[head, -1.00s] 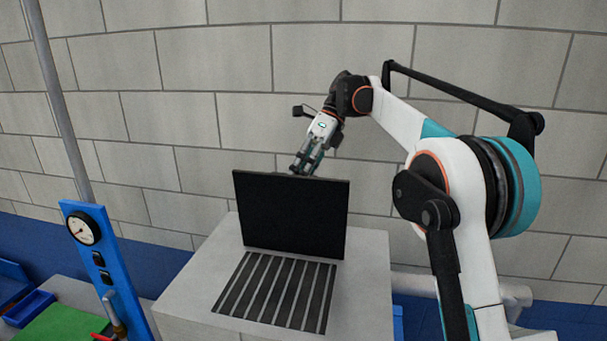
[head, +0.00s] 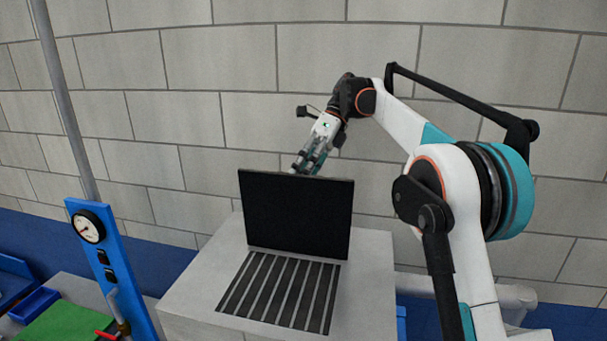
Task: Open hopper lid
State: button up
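The hopper lid (head: 295,215) is a flat black panel. It stands raised, close to upright, at the back of the grated opening. The hopper (head: 190,295) is a light grey box with a dark slatted grate (head: 280,292) showing in its top.
A blue panel with a round gauge (head: 89,227) and a red-handled valve (head: 105,335) stands at the left beside a grey pole (head: 68,110). A green surface (head: 60,325) and blue bins (head: 33,305) are at lower left. A block wall is behind.

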jog(key=shift+d, duration=0.1)
notch_tip(320, 180, up, 8)
jog(key=shift+f, duration=0.15)
jog(key=shift+r, duration=1.1)
jog(key=shift+s+f, duration=0.1)
